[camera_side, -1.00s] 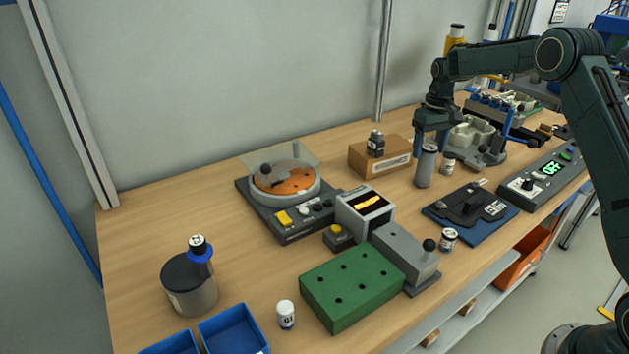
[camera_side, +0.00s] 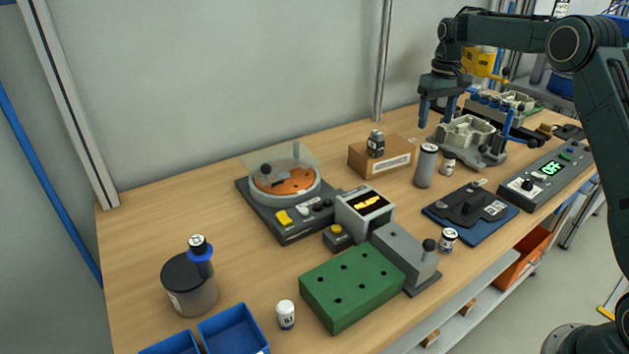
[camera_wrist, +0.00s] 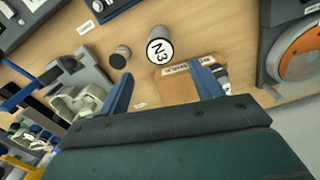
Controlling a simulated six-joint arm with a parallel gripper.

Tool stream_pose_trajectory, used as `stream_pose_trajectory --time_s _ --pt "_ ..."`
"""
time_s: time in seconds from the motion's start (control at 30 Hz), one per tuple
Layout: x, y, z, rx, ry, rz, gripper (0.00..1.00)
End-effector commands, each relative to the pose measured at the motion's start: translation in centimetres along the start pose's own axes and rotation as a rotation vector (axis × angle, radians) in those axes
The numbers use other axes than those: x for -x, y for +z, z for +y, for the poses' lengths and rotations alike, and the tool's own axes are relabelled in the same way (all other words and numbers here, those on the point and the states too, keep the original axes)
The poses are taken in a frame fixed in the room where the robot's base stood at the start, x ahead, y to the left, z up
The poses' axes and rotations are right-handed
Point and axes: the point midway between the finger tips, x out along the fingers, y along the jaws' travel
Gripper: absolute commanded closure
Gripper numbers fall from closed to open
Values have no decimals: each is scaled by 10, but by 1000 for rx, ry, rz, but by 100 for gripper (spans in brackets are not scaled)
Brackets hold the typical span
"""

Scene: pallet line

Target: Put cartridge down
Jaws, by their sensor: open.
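The cartridge (camera_side: 426,166) is a grey cylinder with a dark cap. It stands upright on the wooden bench, in front of the cardboard box's right end. In the wrist view its round top, marked N3 (camera_wrist: 160,47), faces the camera. My gripper (camera_side: 436,122) is open and empty, above the cartridge and behind it. Its two blue fingers (camera_wrist: 165,88) show apart in the wrist view, with the cartridge beyond their tips and not touched.
A cardboard box (camera_side: 372,158) with a small dark bottle on top stands left of the cartridge. A small jar (camera_side: 448,163) is just right of it. A grey fixture (camera_side: 468,137) stands behind right. A blue-based plate (camera_side: 471,216) lies in front.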

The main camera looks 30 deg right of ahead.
Motion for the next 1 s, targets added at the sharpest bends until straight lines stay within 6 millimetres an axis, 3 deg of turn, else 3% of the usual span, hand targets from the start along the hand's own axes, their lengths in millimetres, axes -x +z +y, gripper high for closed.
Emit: stream_pose_trajectory --time_s 0.37,0.57,0.77,1.0 --pt "3 1 -2 2 1 3 35" --pt "22 13 -13 12 4 26 35" --pt "56 41 -37 30 10 72 35" --pt "94 90 -67 58 13 139 35"
